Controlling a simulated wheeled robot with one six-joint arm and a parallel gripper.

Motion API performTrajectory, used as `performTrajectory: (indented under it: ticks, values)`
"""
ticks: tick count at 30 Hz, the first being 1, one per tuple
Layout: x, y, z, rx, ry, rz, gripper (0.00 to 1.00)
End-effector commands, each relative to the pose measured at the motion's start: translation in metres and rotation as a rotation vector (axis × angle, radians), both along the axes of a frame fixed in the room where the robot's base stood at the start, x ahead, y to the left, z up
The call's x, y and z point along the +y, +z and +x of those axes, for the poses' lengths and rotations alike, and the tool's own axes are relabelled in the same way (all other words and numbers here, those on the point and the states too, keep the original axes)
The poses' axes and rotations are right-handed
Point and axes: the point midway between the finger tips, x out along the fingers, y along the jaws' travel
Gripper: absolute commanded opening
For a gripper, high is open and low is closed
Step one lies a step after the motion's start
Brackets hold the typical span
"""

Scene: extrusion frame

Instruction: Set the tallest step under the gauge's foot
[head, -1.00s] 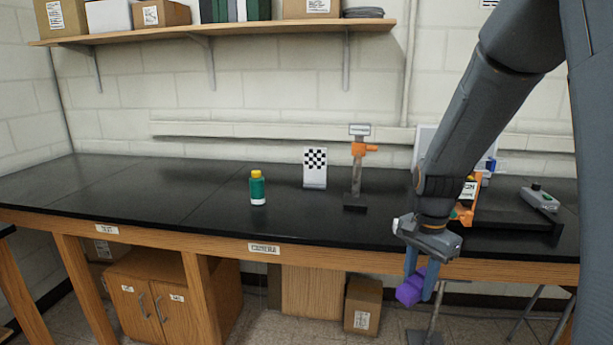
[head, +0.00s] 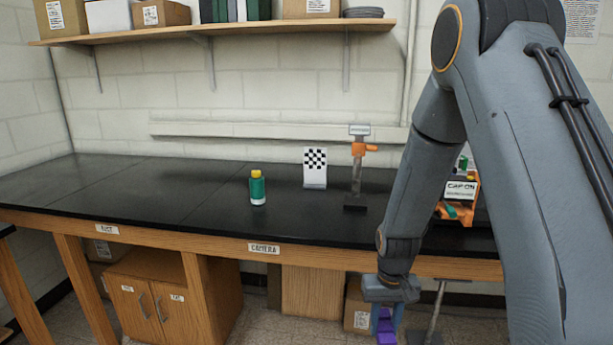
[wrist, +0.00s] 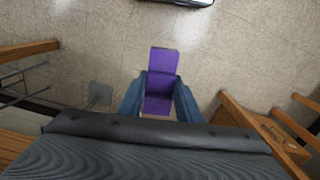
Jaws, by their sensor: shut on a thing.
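My gripper (head: 385,322) is shut on a purple stepped block (head: 387,338), in front of the bench and below the level of its top. In the wrist view the purple block (wrist: 164,62) sits between the two blue fingers (wrist: 160,98), with its far end sticking out past them over the floor. The gauge (head: 357,170) stands upright on the black bench top, with an orange slider on a grey post and a dark base (head: 355,203). The gauge is farther back and to the left of my gripper. Whether other steps lie on the bench is hidden by my arm.
A green bottle with a yellow cap (head: 257,188) and a checkerboard card (head: 315,167) stand left of the gauge. An orange holder with a sign (head: 458,195) is to its right, partly behind my arm. The left of the bench top (head: 130,185) is clear.

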Motion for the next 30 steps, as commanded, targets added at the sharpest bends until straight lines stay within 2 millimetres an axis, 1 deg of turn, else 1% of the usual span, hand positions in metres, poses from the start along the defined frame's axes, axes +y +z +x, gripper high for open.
performTrajectory:
  ticks: [1,3,7,30]
  values:
    - [0.0,-0.013,-0.005,0.004,-0.001,0.0,0.07]
    - [0.0,-0.025,-0.008,0.003,-0.001,0.0,0.07]
    - [0.0,-0.037,-0.011,-0.001,-0.001,0.0,0.07]
    - [0.0,-0.038,-0.011,-0.001,-0.002,0.0,0.07]
